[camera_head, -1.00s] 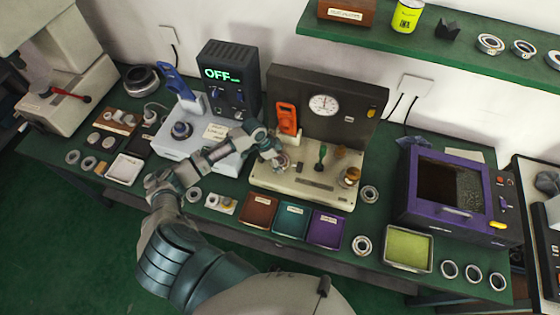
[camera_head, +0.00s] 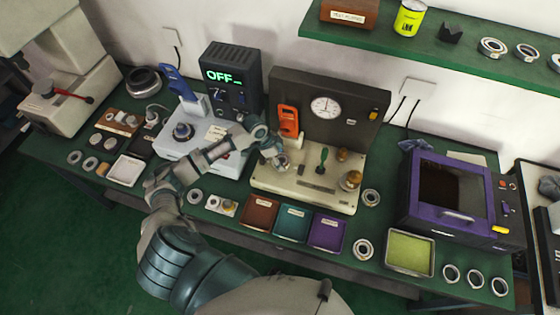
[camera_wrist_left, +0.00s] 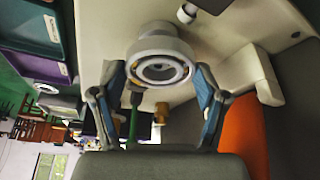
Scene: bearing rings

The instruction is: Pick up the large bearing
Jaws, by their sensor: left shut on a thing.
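The large bearing (camera_wrist_left: 163,68) is a pale metal ring with a dark inner gap. In the left wrist view it sits between the two blue-grey fingers of my left gripper (camera_wrist_left: 158,80), on a round pale seat of the cream test machine base. My left gripper (camera_head: 273,152) is shut on it. In the head view the gripper is over the left part of the cream machine (camera_head: 303,183), and the bearing (camera_head: 282,161) is partly hidden by the fingers. Whether it is clear of its seat I cannot tell. My right gripper is not in view.
An orange handle (camera_head: 288,120) and a gauge panel (camera_head: 328,107) stand behind the gripper. A green-handled lever (camera_head: 322,157) and brass knobs (camera_head: 350,179) are to its right. Brown, teal and purple trays (camera_head: 327,232) lie in front. Loose rings (camera_head: 363,249) lie on the green bench.

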